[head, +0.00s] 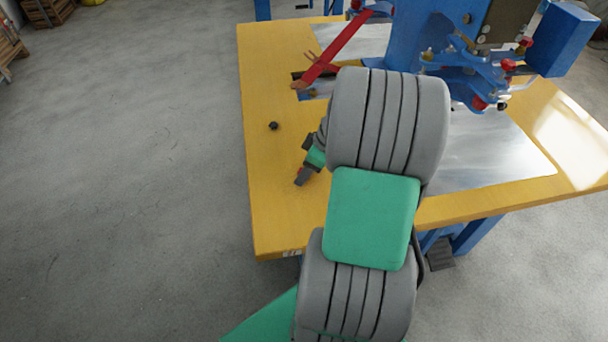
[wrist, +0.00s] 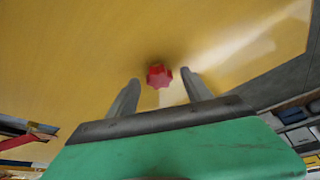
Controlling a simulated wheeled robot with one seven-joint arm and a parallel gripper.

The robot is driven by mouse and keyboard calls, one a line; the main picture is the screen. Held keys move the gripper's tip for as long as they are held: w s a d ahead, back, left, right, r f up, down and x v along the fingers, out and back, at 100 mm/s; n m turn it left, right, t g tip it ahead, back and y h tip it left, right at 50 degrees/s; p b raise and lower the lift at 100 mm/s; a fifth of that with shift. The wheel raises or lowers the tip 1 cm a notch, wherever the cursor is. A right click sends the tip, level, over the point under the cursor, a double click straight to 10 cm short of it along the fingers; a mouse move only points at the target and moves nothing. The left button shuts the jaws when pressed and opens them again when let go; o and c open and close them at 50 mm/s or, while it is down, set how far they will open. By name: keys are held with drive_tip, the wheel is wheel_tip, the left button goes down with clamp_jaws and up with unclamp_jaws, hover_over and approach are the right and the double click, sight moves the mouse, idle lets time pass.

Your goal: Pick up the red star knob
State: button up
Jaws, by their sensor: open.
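The red star knob (wrist: 160,76) lies on the yellow table in the wrist view, between and slightly beyond my fingertips. My gripper (wrist: 160,80) is open, with one finger on each side of the knob and a gap visible on both sides. I cannot tell how far above the table the fingers are. In the head view my gripper (head: 301,179) is low over the left part of the table, partly behind my arm. I cannot make out the whole knob there.
A yellow-topped table (head: 270,200) carries a blue machine (head: 425,50) with a red lever (head: 345,42). A metal plate (head: 500,150) lies at the right. The table's left edge is near; the front left is clear.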

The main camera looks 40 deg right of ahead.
clamp_jaws()
idle(0.7)
